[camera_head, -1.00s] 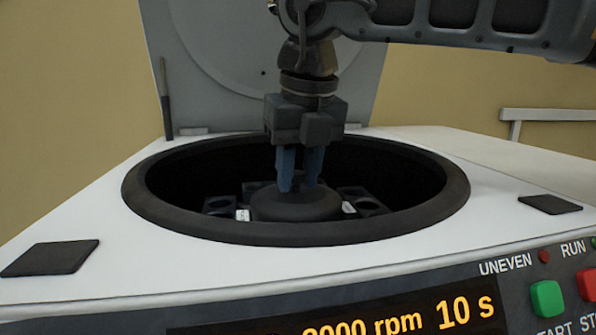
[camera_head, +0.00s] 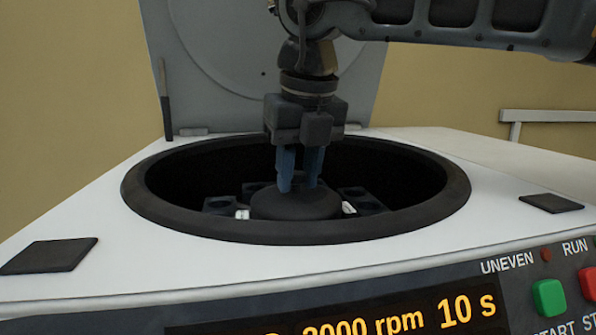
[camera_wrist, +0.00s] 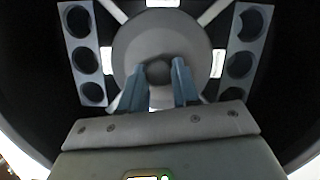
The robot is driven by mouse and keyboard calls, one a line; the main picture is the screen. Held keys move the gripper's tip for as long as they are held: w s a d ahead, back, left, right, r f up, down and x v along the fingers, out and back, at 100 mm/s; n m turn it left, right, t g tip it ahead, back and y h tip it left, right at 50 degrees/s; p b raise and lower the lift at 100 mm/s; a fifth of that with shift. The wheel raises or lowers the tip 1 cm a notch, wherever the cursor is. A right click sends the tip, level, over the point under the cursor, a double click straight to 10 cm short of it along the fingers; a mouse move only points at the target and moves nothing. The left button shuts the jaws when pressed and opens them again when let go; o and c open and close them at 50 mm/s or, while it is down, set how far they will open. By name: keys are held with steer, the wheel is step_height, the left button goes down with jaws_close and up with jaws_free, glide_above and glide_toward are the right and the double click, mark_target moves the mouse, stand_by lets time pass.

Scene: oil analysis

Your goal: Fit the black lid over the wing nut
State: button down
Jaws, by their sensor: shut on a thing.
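The black lid (camera_head: 296,205) is a round dark dome inside the centrifuge bowl, at the middle of the rotor. In the wrist view the lid (camera_wrist: 135,52) is a grey disc with a round knob (camera_wrist: 158,72) at its centre. My gripper (camera_head: 300,185) points straight down into the bowl. Its blue fingers, also in the wrist view (camera_wrist: 158,90), are shut on the lid's knob. The wing nut is not visible; the lid covers the rotor's centre. I cannot tell whether the lid is fully seated.
The bowl's thick dark rim (camera_head: 290,233) surrounds my gripper. Racks with round holes stand on the rotor left (camera_wrist: 82,55) and right (camera_wrist: 243,52) of the lid. The centrifuge's big cover (camera_head: 220,70) stands open behind. The control panel (camera_head: 400,315) is in front.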

steer(key=shift+c, duration=1.3)
jaws_free()
steer(key=shift+r, duration=0.1)
steer(key=shift+r+p, duration=1.7)
steer(key=shift+r, duration=1.75)
steer(key=shift+c, duration=0.3)
jaws_close()
